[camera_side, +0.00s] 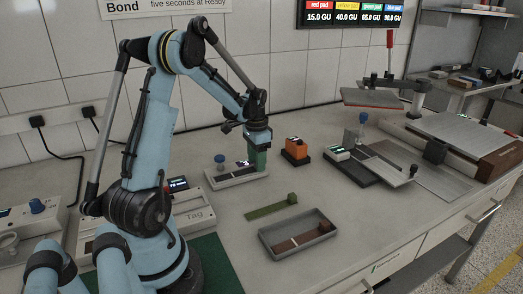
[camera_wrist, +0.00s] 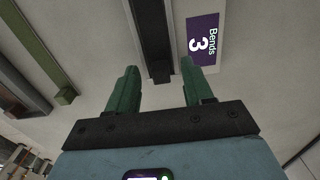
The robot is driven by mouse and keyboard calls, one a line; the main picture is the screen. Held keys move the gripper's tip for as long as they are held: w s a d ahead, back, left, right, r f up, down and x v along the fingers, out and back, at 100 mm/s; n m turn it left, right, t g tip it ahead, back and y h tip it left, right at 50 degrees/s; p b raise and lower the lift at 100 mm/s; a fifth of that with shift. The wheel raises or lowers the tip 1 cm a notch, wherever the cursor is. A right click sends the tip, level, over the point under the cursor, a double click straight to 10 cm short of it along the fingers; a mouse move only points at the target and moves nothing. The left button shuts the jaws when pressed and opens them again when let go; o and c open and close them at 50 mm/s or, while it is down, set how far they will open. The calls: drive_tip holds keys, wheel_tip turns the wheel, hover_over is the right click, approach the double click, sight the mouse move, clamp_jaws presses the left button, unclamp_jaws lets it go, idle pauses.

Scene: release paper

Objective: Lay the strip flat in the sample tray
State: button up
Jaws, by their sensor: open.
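A green strip (camera_side: 268,210) with a small green block at one end lies on the bench; it also shows at the left of the wrist view (camera_wrist: 40,52). The grey sample tray (camera_side: 308,248) stands in front of it and holds a brown strip (camera_side: 290,243) with a dark reddish block at one end. My gripper (camera_side: 258,165) points down at the right end of a low white fixture (camera_side: 218,182). In the wrist view its green fingers (camera_wrist: 160,72) are open, astride a dark bar (camera_wrist: 153,38). I cannot tell whether the fingers touch it.
An orange block on a dark base (camera_side: 296,150) and a dark device with a metal plate (camera_side: 372,165) stand to the right. The bench right of the tray is clear.

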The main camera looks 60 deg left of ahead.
clamp_jaws()
idle(0.3)
drive_tip(key=shift+r, duration=0.1)
